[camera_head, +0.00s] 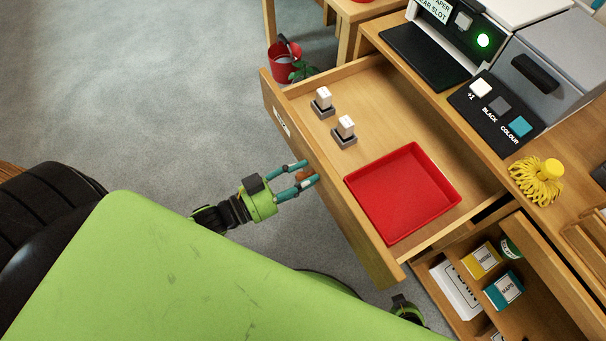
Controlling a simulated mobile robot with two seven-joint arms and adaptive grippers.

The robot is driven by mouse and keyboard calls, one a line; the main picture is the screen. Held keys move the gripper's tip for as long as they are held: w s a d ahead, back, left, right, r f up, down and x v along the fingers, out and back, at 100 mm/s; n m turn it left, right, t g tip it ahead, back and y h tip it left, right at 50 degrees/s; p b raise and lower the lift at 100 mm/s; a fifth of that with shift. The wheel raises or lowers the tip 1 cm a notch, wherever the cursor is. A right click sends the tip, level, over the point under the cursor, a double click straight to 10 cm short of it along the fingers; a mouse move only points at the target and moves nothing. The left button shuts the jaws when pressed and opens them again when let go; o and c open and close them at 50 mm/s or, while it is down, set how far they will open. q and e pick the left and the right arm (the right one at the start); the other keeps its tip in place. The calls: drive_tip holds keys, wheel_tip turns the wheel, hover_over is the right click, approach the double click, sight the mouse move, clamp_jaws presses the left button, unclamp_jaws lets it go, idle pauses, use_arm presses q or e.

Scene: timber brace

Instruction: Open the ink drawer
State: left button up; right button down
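The ink drawer (385,115) is a wooden drawer pulled well out from under the desk top. Inside it lie two white-topped stamps (323,98) (345,127) on grey bases and a red tray (403,194). A pale label (281,122) is on its front. My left gripper (311,172) is at the drawer front, its teal fingers on either side of the small brown knob (303,175) and seemingly closed on it. Part of my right gripper (406,310) shows at the bottom edge; its fingers are hidden.
A printer with a green light (483,40) and a button panel (495,107) stand on the desk, with a yellow tasselled object (538,180). An open lower compartment (520,250) holds small boxes. A red bucket (285,62) with a plant stands on the floor. Grey floor is clear at left.

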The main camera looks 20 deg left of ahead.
idle(0.5)
use_arm(q)
drive_tip(key=v, duration=1.2)
